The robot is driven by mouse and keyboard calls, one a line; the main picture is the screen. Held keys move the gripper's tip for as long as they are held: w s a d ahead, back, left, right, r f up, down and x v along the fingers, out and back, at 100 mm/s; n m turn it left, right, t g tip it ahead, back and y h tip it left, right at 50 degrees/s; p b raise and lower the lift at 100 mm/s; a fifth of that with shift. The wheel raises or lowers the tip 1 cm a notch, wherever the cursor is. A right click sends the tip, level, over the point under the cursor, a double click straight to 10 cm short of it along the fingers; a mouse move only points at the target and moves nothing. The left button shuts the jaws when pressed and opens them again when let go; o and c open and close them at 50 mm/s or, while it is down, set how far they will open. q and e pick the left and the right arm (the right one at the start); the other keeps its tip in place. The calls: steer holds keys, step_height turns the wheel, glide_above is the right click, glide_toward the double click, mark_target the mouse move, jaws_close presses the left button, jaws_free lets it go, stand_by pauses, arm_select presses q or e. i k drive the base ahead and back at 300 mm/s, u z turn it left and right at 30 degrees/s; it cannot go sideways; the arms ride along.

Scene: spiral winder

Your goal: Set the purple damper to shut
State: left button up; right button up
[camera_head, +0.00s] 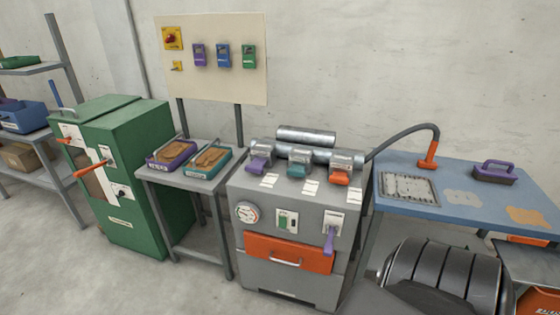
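The purple damper (260,163) is the leftmost of three dampers on top of the grey machine (252,193). Its purple handle sticks out toward the front of a grey metal body, with a small white label below it. The label's marks are too small to read, so I cannot tell its setting. A teal-handled damper (297,170) is in the middle and an orange-handled damper (340,178) is at the right. A separate purple lever (330,239) hangs down on the machine's front. Neither of my grippers is in view.
A small table with two trays (172,154) stands left of the machine, beside a green cabinet (125,180). A blue-topped table (460,205) is at the right. A dark ribbed rounded form (440,275) fills the lower right. Open floor lies in front at the left.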

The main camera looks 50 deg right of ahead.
mark_target(257, 166)
steer(key=z, duration=2.05)
